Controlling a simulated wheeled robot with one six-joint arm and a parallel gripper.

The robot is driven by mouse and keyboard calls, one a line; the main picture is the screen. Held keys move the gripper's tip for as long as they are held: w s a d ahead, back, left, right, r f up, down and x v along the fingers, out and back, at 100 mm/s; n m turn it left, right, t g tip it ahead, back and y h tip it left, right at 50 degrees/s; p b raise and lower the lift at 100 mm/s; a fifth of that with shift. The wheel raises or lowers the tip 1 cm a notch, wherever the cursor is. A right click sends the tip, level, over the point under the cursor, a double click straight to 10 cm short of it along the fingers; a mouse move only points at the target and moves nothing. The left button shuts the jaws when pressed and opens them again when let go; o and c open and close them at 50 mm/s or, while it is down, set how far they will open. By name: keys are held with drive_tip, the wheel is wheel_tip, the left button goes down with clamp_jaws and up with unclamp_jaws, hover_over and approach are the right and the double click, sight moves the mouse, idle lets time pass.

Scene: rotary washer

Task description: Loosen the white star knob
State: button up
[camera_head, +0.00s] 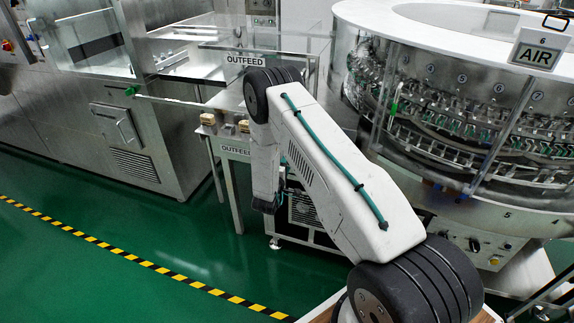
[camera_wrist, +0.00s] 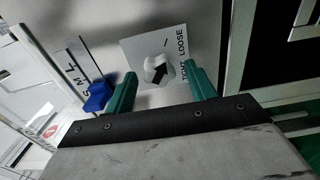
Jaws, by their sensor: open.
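The white star knob (camera_wrist: 155,70) sits on a square grey plate (camera_wrist: 134,50) in the camera_wrist view. The words TIGHT and LOOSE run along the plate's right side. My gripper (camera_wrist: 160,72) is open, with one green finger on each side of the knob in the picture. I see gaps between the fingers and the knob; their depth relative to it is unclear.
A blue pointer (camera_wrist: 98,94) beside a scale marked S, M, L is close to my left finger. In the camera_head view, the round washer (camera_head: 470,100) stands right and the outfeed table (camera_head: 236,150) is behind my arm. Green floor (camera_head: 150,235) lies open at left.

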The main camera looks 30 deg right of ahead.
drive_tip(key=v, duration=0.7)
drive_tip(key=shift+d+f, duration=0.1)
